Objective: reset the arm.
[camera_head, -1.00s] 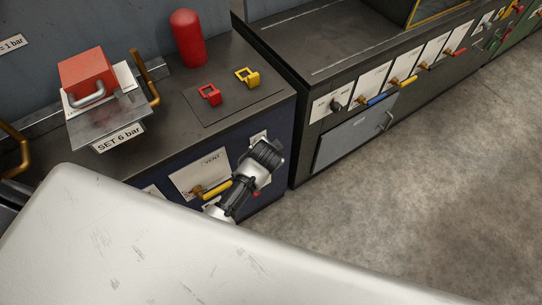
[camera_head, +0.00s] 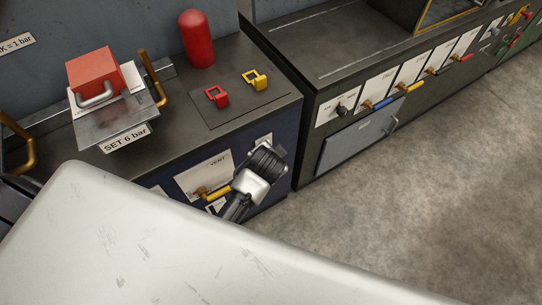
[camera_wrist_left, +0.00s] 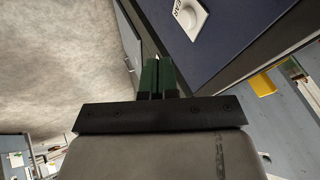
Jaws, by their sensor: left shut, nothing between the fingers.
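My left arm (camera_head: 256,177) shows in the head view in front of the blue cabinet, beside the VENT panel (camera_head: 205,176) and its yellow-handled lever (camera_head: 218,192). I cannot make out its fingertips there. In the left wrist view my left gripper (camera_wrist_left: 157,64) has its two green fingers together, with nothing between them. The fingers are apart from the blue cabinet front (camera_wrist_left: 225,50), which lies to their right. My right gripper is in neither view.
On the cabinet top are a red cylinder (camera_head: 196,40), a red bracket (camera_head: 217,98), a yellow bracket (camera_head: 255,80) and a red block (camera_head: 93,72) by the SET 6 bar sign (camera_head: 125,139). A dark bench (camera_head: 345,65) with levers stands right. The concrete floor (camera_head: 430,190) is clear.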

